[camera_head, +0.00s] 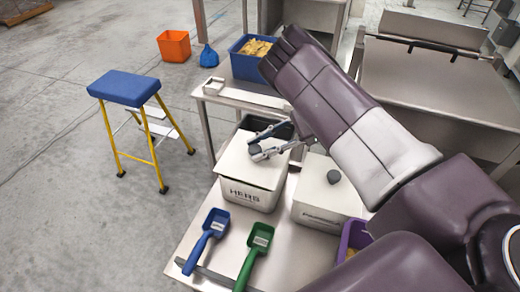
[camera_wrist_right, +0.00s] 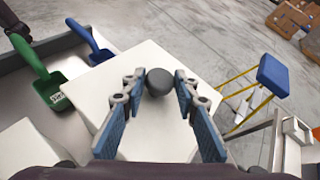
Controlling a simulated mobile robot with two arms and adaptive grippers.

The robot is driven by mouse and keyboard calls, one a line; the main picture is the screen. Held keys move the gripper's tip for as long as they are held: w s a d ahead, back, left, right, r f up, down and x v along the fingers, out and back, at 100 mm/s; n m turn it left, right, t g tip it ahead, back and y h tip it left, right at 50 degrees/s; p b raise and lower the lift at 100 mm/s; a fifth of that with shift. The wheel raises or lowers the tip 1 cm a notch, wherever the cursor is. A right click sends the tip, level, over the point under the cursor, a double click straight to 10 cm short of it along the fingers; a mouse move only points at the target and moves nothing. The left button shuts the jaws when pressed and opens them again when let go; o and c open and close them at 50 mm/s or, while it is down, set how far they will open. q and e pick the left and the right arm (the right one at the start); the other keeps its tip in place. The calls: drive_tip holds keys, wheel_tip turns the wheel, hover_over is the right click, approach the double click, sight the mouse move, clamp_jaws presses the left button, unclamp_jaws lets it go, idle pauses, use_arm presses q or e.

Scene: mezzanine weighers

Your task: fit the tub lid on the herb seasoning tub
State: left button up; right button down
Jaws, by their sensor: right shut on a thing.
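The herb seasoning tub (camera_head: 250,195) is a white box with "HERB" on its front, standing on the steel table. The white tub lid (camera_head: 240,165) lies over its top, roughly lined up with it; I cannot tell whether a small gap is left. The lid also fills the middle of the right wrist view (camera_wrist_right: 150,120). My right gripper (camera_head: 257,146) is shut on the lid's dark round knob (camera_wrist_right: 160,82), one finger on each side. My left gripper is not in view.
A second white tub (camera_head: 315,208) with a dark knob stands to the right. A blue scoop (camera_head: 208,238) and a green scoop (camera_head: 254,252) lie in front. A purple container (camera_head: 354,238) is partly hidden by my arm. A dark bin (camera_head: 285,131) stands behind the herb tub.

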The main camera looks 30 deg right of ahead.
drive_tip(key=shift+d+f, duration=0.1)
drive_tip(key=shift+f, duration=0.75)
drive_tip(key=c, duration=1.5)
unclamp_jaws()
drive_tip(key=shift+r, duration=0.1)
drive_tip(key=shift+s+d, duration=0.1)
drive_tip(key=shift+d, duration=0.2)
drive_tip(key=b+v, duration=0.2)
drive_tip(key=v, duration=0.9)
drive_tip(key=shift+d+r, duration=0.1)
drive_tip(key=shift+r, duration=0.1)
